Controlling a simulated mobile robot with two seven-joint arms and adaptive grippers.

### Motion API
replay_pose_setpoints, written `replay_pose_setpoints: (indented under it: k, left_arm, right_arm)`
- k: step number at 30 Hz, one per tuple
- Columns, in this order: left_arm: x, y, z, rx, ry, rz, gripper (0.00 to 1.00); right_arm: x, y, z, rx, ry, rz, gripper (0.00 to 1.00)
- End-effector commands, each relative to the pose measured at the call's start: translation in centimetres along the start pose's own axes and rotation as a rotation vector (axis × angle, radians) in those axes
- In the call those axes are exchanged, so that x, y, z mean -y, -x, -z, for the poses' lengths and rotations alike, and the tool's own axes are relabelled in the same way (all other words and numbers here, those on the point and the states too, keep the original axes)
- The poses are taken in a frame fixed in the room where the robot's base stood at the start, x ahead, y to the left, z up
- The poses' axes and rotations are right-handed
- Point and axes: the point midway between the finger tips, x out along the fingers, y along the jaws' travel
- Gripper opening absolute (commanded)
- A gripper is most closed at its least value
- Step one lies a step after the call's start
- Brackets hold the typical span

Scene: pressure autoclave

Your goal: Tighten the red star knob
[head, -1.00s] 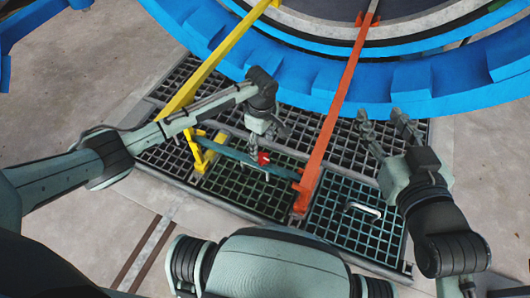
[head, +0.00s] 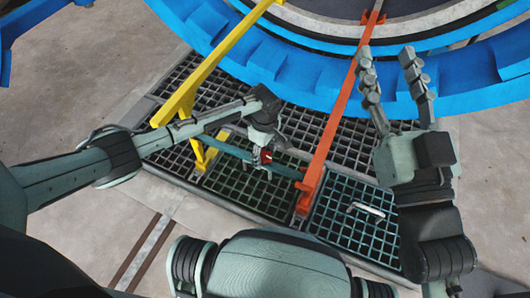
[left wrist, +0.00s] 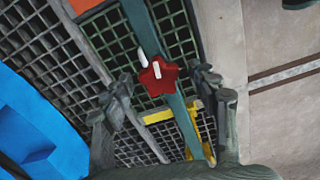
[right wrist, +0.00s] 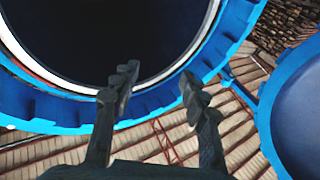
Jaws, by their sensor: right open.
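The red star knob (left wrist: 158,76) sits on a teal bar (left wrist: 145,25) and shows between and beyond my left fingers in the left wrist view. In the head view the red star knob (head: 267,156) is partly hidden by my left gripper (head: 262,158), which is over it. My left gripper (left wrist: 160,85) is open, with a finger on either side of the knob; I cannot tell whether they touch it. My right gripper (head: 390,60) is open and empty, raised at the right in front of the blue ring. Its fingers (right wrist: 155,85) are spread in the right wrist view.
A yellow bar (head: 215,55) and an orange bar (head: 335,115) run from the blue toothed ring (head: 300,75) down to the teal bar. Dark floor grating (head: 235,190) lies below. A pale handle (head: 367,209) lies on the grating at right.

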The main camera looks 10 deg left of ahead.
Motion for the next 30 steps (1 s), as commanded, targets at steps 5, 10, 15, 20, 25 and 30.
replay_pose_setpoints:
  k: [5,10,15,20,25,30]
  left_arm:
    - [0.0,0.0,0.0,0.000,0.000,0.000,0.38]
    - [0.0,0.0,0.0,0.000,0.000,0.000,0.17]
    - [0.0,0.0,0.0,0.000,-0.001,0.000,0.09]
    - [0.0,0.1,0.0,0.000,-0.009,0.000,0.09]
    - [0.0,0.3,0.0,0.001,-0.028,0.001,0.09]
    - [0.1,0.4,-0.1,0.002,-0.066,0.002,0.09]
  right_arm:
    - [0.0,0.0,0.0,0.000,0.000,0.000,0.44]
    - [0.0,0.0,0.0,0.001,0.001,0.000,0.44]
    - [0.0,0.0,0.0,0.002,0.001,-0.001,0.44]
    - [-0.5,0.0,-1.2,0.063,0.011,-0.008,0.44]
    - [-1.9,0.5,-4.3,0.229,0.041,-0.034,0.44]
    - [-4.7,2.9,-9.1,0.501,0.080,-0.085,0.44]
